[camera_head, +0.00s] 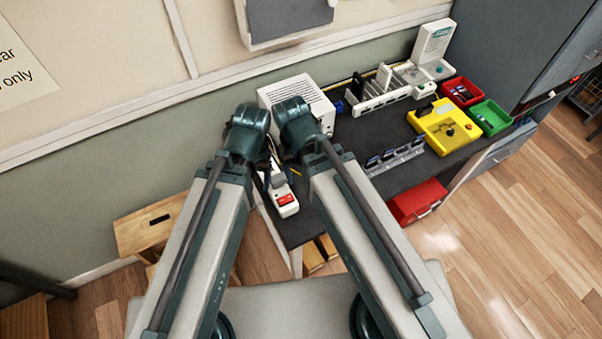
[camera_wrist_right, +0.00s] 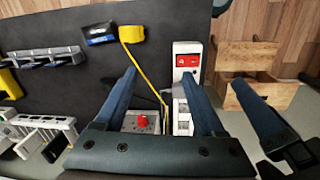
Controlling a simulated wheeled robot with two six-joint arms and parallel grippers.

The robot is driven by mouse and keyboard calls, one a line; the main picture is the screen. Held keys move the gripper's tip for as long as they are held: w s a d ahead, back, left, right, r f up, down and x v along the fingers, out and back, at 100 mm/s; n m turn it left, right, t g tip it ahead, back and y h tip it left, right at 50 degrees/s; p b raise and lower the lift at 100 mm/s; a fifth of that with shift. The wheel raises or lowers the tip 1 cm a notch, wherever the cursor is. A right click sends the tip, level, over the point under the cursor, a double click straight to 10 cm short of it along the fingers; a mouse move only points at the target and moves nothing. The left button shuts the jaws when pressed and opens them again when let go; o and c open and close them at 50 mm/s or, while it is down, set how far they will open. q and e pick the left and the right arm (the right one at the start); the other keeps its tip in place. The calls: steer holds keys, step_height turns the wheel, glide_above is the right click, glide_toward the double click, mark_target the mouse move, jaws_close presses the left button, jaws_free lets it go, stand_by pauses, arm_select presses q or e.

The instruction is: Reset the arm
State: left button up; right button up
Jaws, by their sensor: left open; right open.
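My two arms rise from the bottom of the head view, folded side by side over the left end of the dark table (camera_head: 350,135). My left gripper (camera_head: 268,172) is mostly hidden there behind the arm links; a dark blue finger of it shows at the right of the right wrist view. My right gripper (camera_wrist_right: 161,72) is open, its two blue fingers spread apart with nothing held between them. It is hidden behind its arm in the head view.
A white power strip with a red switch (camera_head: 286,199) lies close by my grippers. A white box (camera_head: 298,95) stands behind them. To the right are a white rack (camera_head: 378,98), a yellow fixture (camera_head: 443,126), a red bin (camera_head: 461,91) and a green bin (camera_head: 490,117). Wooden stools stand left.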

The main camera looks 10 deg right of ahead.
steer(key=shift+s+a+n, duration=0.25)
steer(key=shift+s+n, duration=0.3)
steer(key=shift+n, duration=0.15)
stand_by(0.9)
